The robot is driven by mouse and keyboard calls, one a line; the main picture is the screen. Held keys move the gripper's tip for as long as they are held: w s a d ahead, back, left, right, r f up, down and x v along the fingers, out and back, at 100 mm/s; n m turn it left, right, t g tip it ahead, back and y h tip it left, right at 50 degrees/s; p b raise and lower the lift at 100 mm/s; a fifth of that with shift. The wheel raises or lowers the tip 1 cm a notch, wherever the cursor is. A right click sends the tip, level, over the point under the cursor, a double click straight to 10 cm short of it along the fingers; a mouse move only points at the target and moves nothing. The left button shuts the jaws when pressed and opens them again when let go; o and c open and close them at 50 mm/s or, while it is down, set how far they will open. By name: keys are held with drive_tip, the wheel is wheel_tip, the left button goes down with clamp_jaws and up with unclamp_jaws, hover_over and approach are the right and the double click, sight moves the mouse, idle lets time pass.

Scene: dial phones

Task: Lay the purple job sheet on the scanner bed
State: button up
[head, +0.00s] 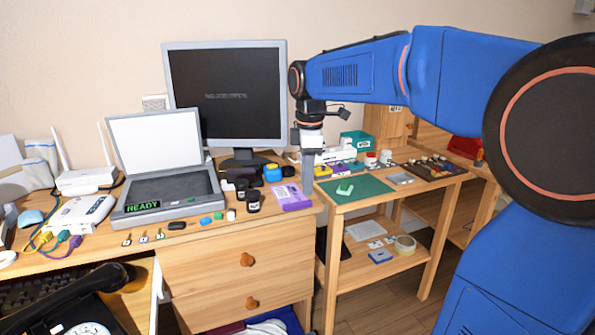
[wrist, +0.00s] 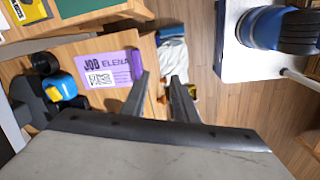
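The purple job sheet (head: 291,197) lies flat on the wooden desk near its right front corner. In the wrist view the sheet (wrist: 108,70) shows printed text and a code block. The scanner (head: 168,170) stands on the desk to the left with its white lid raised and a READY display; its dark bed (head: 170,188) looks bare. My gripper (head: 307,184) hangs pointing down just right of the sheet. In the wrist view my gripper (wrist: 160,80) has its two fingers apart with nothing between them, just beside the sheet's edge.
A monitor (head: 227,95) stands behind the sheet. Dark jars (head: 253,200) and a blue-yellow item (head: 272,173) sit beside it. Small keys and coloured pieces lie before the scanner. A lower side table (head: 340,206) with a green mat (head: 362,188) stands right. Routers are at left.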

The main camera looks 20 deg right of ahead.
sight(297, 203)
drive_tip(key=w+n, duration=0.3)
drive_tip(key=w, duration=0.3)
drive_tip(key=shift+g, duration=0.4)
drive_tip(key=shift+s+a+f, duration=0.1)
drive_tip(key=shift+a+f, duration=0.05)
drive_tip(key=shift+f, duration=2.05)
drive_tip(key=shift+a+f, duration=0.1)
drive_tip(key=shift+f, duration=2.05)
clamp_jaws()
drive_tip(key=shift+r, duration=0.1)
drive_tip(key=shift+r, duration=2.4)
